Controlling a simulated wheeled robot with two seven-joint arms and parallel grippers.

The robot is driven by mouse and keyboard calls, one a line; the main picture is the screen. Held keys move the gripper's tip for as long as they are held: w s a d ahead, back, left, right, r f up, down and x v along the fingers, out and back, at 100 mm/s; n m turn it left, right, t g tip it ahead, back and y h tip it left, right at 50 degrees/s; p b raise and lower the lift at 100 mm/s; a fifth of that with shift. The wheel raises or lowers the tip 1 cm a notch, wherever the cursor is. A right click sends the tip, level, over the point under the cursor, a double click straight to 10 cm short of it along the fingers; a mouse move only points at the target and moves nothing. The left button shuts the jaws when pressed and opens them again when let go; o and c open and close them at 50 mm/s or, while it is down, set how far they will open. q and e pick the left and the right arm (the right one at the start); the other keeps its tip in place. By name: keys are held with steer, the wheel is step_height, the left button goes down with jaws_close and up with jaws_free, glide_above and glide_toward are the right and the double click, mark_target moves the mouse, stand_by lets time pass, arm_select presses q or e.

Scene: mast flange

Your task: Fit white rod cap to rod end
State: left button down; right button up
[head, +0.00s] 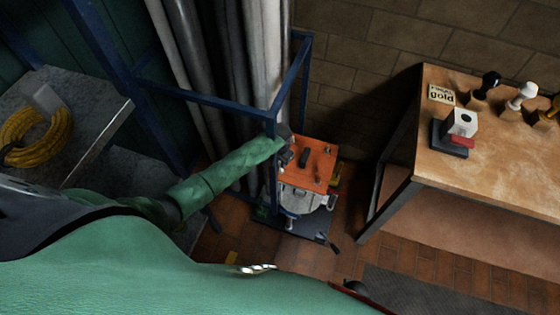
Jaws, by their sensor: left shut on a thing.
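A white knob-like cap (524,91) stands on the wooden table at the right, between a black one (490,82) and a yellow one at the picture's edge. I cannot tell if it is the task's rod cap. My left gripper (287,153) is at the end of the green-sleeved arm, beside the blue frame and the orange-red board. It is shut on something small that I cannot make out. I cannot pick out the rod end with certainty. My right gripper is not in view.
The blue frame (205,98) has posts and bars close around my left forearm. Grey pipes (235,80) rise behind it. The orange-red board (308,165) holds small dark parts above a grey round flange (303,199). The wooden table (480,170) bears a white block (461,122).

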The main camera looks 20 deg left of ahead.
arm_select(q)
steer(key=shift+f+b, duration=0.75)
steer(key=shift+f, duration=1.05)
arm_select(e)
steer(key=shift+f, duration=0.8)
arm_select(q)
steer(key=c, duration=1.1)
jaws_free()
step_height(320, 180, up, 7)
steer(key=shift+b, duration=0.8)
steer(key=shift+r, duration=0.4)
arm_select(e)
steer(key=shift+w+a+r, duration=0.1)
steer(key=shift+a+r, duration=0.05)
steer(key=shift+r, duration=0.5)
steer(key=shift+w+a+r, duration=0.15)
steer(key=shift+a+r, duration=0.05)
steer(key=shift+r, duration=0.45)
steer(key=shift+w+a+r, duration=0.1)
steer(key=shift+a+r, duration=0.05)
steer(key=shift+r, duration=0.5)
